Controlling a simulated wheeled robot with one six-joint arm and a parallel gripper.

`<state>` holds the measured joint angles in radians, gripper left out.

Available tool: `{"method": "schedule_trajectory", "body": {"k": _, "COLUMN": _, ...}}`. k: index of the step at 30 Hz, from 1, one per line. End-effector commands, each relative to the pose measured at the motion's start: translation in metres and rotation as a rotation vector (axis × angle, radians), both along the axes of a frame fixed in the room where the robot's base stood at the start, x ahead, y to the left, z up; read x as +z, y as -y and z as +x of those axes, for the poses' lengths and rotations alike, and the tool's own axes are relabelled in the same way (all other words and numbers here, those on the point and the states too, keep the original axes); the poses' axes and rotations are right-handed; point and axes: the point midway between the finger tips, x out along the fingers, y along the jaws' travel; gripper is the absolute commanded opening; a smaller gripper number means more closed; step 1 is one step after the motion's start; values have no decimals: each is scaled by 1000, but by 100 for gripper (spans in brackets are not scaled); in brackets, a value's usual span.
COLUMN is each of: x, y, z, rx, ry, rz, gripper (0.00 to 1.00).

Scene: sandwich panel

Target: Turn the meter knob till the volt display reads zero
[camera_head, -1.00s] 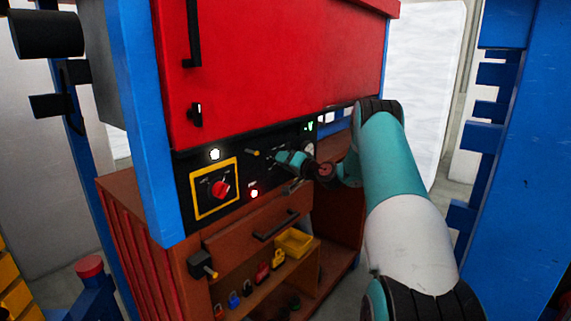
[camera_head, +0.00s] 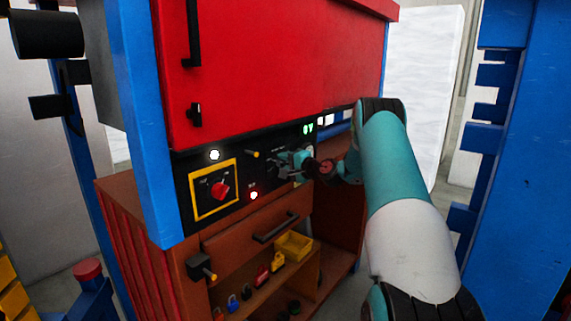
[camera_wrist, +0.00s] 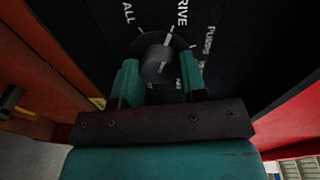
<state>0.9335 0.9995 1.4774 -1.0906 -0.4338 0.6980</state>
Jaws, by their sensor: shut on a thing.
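The meter knob (camera_wrist: 160,62) is a round dark knob with a pale pointer line, on the black panel (camera_wrist: 250,50). White labels around it include "ALL" and "DRIVE", and the pointer line is towards the top of the wrist view. My gripper (camera_wrist: 161,78) is shut on the knob, one teal finger on each side. In the head view my gripper (camera_head: 287,160) is at the panel and covers the knob. The volt display (camera_head: 308,127) shows small green characters that look like "0V".
A red rotary switch (camera_head: 220,189) on a yellow plate sits left on the panel. A white lamp (camera_head: 214,155) and a red-ringed lamp (camera_head: 253,195) are lit. A red cabinet door (camera_head: 270,70) is above. A drawer handle (camera_head: 275,227) and yellow bin (camera_head: 293,244) are below.

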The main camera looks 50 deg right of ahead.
Motion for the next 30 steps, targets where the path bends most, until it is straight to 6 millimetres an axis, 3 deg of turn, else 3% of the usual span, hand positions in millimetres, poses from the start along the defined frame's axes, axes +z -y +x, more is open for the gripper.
{"method": "schedule_trajectory", "body": {"k": 14, "x": -1, "y": 1, "z": -1, "rx": -2, "ry": -4, "rz": 15, "gripper": 15}}
{"method": "schedule_trajectory", "body": {"k": 15, "x": -1, "y": 1, "z": -1, "rx": -2, "ry": -4, "rz": 15, "gripper": 46}}
{"method": "schedule_trajectory", "body": {"k": 18, "x": -1, "y": 1, "z": -1, "rx": -2, "ry": -3, "rz": 14, "gripper": 64}}
{"method": "schedule_trajectory", "body": {"k": 26, "x": -1, "y": 0, "z": -1, "rx": 0, "ry": -2, "rz": 14, "gripper": 64}}
{"method": "schedule_trajectory", "body": {"k": 30, "x": -2, "y": 1, "z": -12, "rx": -2, "ry": -2, "rz": 16, "gripper": 64}}
